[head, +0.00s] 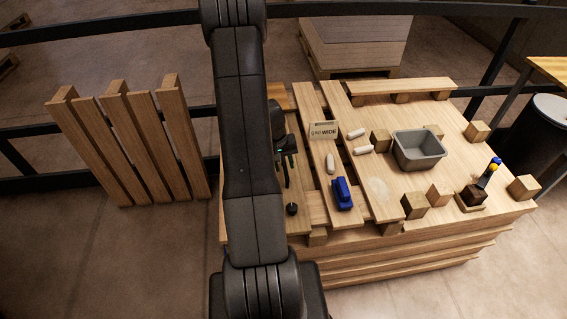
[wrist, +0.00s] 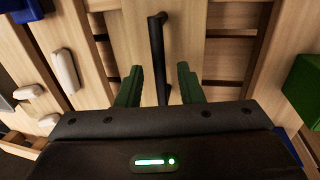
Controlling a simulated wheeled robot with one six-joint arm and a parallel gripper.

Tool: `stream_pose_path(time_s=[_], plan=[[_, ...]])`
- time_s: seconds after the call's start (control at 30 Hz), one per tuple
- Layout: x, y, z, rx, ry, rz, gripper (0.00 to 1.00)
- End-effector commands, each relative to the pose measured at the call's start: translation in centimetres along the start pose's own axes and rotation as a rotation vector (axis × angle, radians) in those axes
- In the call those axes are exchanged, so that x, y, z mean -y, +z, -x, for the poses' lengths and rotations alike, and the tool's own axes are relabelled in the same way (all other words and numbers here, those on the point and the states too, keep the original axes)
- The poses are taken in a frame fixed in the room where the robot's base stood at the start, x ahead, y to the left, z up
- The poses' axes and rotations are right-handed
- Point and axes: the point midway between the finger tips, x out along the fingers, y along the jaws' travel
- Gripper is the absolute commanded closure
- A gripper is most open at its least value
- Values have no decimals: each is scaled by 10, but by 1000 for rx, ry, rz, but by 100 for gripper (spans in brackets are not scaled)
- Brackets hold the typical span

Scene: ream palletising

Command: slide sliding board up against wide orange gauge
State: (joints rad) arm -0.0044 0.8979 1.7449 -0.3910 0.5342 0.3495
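The board with a black bar handle (wrist: 157,55) lies under my gripper (wrist: 159,68) in the wrist view, and I take it as the sliding board (wrist: 185,30). My gripper's two dark green fingers are apart, one on each side of the handle, with gaps showing on both sides. In the head view my gripper (head: 283,168) is low over the left part of the pallet, partly hidden by my arm. The sliding board (head: 300,200) shows there beside a dark knob (head: 291,209). I cannot make out a wide orange gauge in either view.
A card reading "WIDE" (head: 323,130), white pieces (head: 330,163) and a blue object (head: 343,194) sit on the pallet boards. A grey bin (head: 419,149) and several wooden blocks (head: 414,204) stand to the right. A green block (wrist: 304,88) is at the wrist view's right edge.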

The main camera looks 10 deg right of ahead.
Motion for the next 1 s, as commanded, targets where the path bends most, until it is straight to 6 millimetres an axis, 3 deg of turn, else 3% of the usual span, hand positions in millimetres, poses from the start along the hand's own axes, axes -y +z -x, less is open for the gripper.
stream_pose_path(time_s=[0.03, 0.17, 0.37, 0.6, 0.87, 0.9, 1.0], plan=[[0, 0, 0, 0, 0, 0, 75], [0, 0, 0, 0, 0, 0, 100], [3, 0, 0, -1, 0, 2, 100], [27, -1, 3, -2, 1, 2, 100], [28, -1, 6, -1, 0, 0, 100], [28, -1, 6, -1, 0, 0, 84], [28, -1, 6, -1, 0, 1, 66]])
